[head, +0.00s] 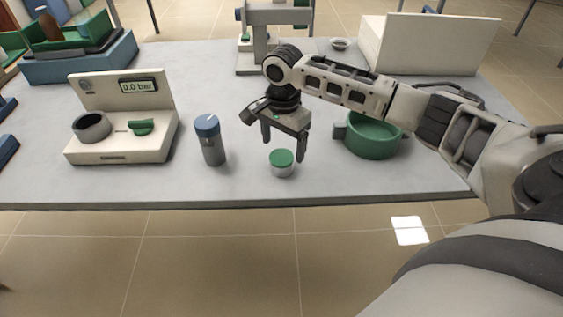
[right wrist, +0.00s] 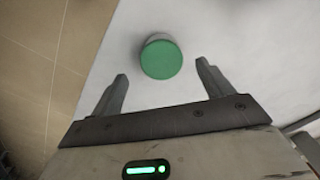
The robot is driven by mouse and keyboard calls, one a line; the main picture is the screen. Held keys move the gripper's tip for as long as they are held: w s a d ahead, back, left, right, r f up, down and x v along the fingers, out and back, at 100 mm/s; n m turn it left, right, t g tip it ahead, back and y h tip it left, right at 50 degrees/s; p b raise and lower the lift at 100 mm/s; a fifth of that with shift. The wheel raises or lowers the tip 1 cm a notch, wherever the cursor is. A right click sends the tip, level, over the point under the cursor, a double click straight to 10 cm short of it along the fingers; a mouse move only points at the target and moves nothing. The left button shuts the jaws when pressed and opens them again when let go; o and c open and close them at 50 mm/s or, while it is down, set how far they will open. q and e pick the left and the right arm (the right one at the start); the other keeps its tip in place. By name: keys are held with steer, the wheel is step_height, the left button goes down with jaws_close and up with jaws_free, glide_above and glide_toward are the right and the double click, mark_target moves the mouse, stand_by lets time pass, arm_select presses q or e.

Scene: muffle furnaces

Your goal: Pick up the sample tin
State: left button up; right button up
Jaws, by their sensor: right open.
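The sample tin (head: 282,164) is a small round tin with a green lid and a pale body. It stands upright near the front edge of the grey table. My right gripper (head: 284,150) is open and empty, pointing down above and just behind the tin. In the right wrist view the tin's green lid (right wrist: 161,59) shows beyond the fingertips, between their lines, and the open right gripper (right wrist: 162,80) does not touch it. My left gripper is not in view.
A grey bottle with a blue cap (head: 209,140) stands left of the tin. A green pot (head: 373,137) is to the right. A white device with a "0.0 bar" display (head: 122,120) is at left. The table (head: 240,190) is bare around the tin.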

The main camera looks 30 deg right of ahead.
mark_target(281, 157)
steer(key=f, duration=0.5)
steer(key=shift+a, duration=0.2)
steer(key=c, duration=1.1)
steer(key=shift+r, duration=0.1)
